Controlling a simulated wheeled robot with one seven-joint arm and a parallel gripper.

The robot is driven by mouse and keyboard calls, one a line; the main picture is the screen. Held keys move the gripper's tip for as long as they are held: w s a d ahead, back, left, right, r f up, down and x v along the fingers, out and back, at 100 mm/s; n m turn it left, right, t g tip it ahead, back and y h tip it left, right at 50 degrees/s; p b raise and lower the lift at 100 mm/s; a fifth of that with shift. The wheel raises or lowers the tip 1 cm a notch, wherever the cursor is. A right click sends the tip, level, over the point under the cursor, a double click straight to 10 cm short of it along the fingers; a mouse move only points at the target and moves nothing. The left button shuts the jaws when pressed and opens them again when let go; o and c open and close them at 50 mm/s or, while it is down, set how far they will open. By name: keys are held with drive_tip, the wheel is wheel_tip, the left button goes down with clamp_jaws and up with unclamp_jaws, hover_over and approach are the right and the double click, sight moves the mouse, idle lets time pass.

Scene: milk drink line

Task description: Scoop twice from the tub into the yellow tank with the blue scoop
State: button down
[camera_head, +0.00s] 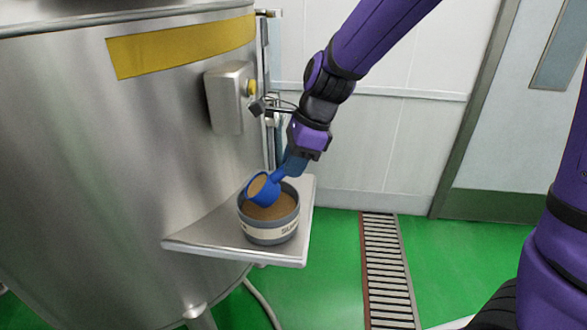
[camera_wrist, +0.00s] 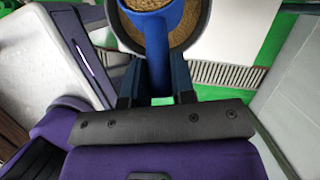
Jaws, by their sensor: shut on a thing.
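The blue scoop (camera_head: 276,179) is in my gripper (camera_head: 294,162), which is shut on its handle. The scoop's cup is at the mouth of the grey tub (camera_head: 270,236), over the tan powder inside. Tan powder shows in the cup, which looks tilted. In the wrist view, the scoop's blue handle (camera_wrist: 160,72) runs between the fingers of my gripper (camera_wrist: 156,88), and the tub's rim (camera_wrist: 203,32) curves around the cup. Whether the cup touches the powder is unclear. The big steel tank with the yellow band (camera_head: 180,47) fills the left side; its opening is barely visible.
The tub stands on a small metal shelf (camera_head: 205,240) fixed to the tank's side. A steel box (camera_head: 228,98) with a yellow button sits on the tank wall above. A floor drain grate (camera_head: 388,270) crosses the open green floor at right.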

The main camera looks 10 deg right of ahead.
drive_tip(key=shift+r, duration=0.5)
wheel_tip(320, 180, up, 2)
drive_tip(key=y, duration=0.4)
drive_tip(key=shift+d+r+t, duration=0.1)
drive_tip(key=shift+r+t, duration=0.15)
drive_tip(key=shift+t, duration=0.05)
drive_tip(key=shift+r+y, duration=0.65)
drive_tip(key=shift+y, duration=0.35)
drive_tip(key=shift+r+y, duration=0.6)
drive_tip(key=shift+y, duration=0.4)
